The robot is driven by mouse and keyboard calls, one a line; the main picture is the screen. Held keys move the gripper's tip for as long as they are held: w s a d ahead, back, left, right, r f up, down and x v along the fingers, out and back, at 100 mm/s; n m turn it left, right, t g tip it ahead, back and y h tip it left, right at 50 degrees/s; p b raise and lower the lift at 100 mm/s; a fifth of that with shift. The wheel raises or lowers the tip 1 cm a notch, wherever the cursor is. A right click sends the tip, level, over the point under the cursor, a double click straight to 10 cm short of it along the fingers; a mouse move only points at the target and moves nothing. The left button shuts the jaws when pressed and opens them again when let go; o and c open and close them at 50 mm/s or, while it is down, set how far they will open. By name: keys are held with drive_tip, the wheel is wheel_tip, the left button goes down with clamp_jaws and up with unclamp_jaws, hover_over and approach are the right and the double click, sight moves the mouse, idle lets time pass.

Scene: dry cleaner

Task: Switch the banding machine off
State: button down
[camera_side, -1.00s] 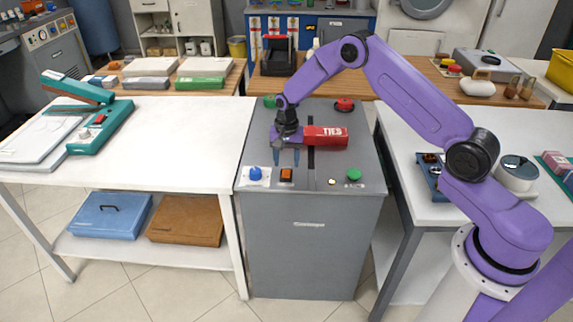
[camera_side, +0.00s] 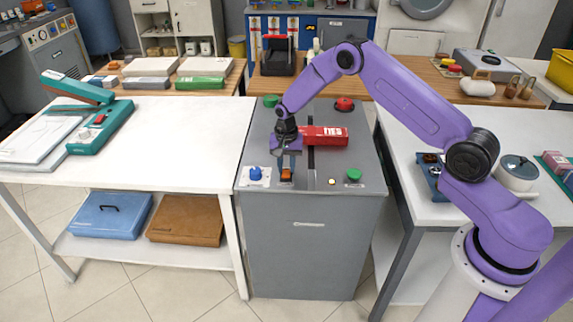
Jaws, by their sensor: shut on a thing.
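The banding machine (camera_side: 312,235) is a grey cabinet in the middle, with a sloping grey top and a dark slot down it. Near its front edge is an orange rocker switch (camera_side: 286,175). My gripper (camera_side: 286,172) points down over this switch, its fingers shut on it and partly hiding it. Which way the rocker is tipped I cannot tell. A blue knob (camera_side: 255,173) is left of the switch, and a green button (camera_side: 353,175) is to the right.
A red box marked TIES (camera_side: 327,136) lies across the slot, just behind my gripper. A red button (camera_side: 344,104) and a green button (camera_side: 270,101) stand at the back. White tables flank the machine; the left one (camera_side: 185,140) holds a teal press (camera_side: 100,128).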

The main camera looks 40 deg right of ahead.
drive_tip(key=shift+s+r+t+h, duration=0.1)
drive_tip(key=shift+s+t+h, duration=0.15)
drive_tip(key=shift+t+h, duration=0.45)
drive_tip(key=shift+s+t+h, duration=0.15)
drive_tip(key=shift+t+h, duration=0.35)
drive_tip(key=shift+a+r+t+h, duration=0.1)
drive_tip(key=shift+r+t+h, duration=0.05)
drive_tip(key=shift+t+h, duration=0.15)
drive_tip(key=c, duration=0.9)
unclamp_jaws()
drive_tip(key=shift+a, duration=0.2)
